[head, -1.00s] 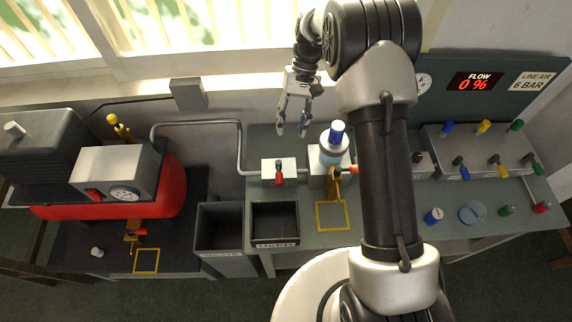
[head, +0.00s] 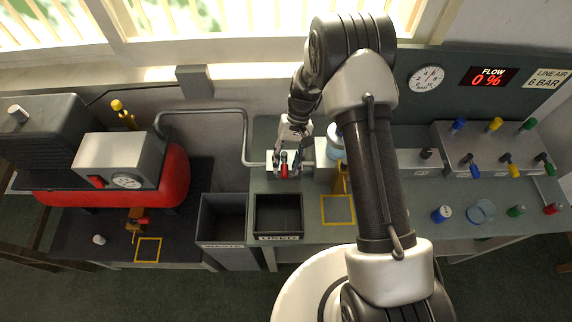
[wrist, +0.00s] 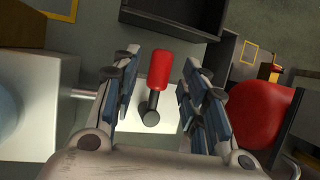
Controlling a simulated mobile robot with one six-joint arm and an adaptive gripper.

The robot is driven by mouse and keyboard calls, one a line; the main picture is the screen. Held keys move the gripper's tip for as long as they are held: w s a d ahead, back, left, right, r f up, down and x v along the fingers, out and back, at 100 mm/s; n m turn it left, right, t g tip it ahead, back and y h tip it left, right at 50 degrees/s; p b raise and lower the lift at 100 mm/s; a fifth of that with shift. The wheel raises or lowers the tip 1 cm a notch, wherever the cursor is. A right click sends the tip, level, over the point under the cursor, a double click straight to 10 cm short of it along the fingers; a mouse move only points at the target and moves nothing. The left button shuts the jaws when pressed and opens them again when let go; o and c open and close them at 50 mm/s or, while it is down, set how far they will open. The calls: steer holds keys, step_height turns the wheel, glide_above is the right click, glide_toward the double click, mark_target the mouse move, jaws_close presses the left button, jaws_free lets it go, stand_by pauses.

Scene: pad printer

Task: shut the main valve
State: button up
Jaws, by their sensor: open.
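The main valve appears to be the red-handled lever valve (head: 284,170) on a small white block at the back of the green bench, where the grey pipe comes in. In the wrist view its red handle (wrist: 158,70) and dark stem lie between my fingers. My gripper (head: 291,165) is open, above the valve with one finger on each side of the handle. It also shows in the wrist view (wrist: 154,95), with gaps between both fingers and the handle. I cannot tell how high the fingertips are relative to the handle.
The filter unit with a bluish bowl (head: 335,148) stands just right of the valve. The USED tray (head: 278,237) and waste bin (head: 222,245) are in front. The red compressor tank (head: 175,175) is left. The flow display (head: 489,78) reads 0 %.

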steer(key=shift+s+f, duration=0.15)
steer(key=shift+f, duration=0.25)
jaws_close()
stand_by(0.4)
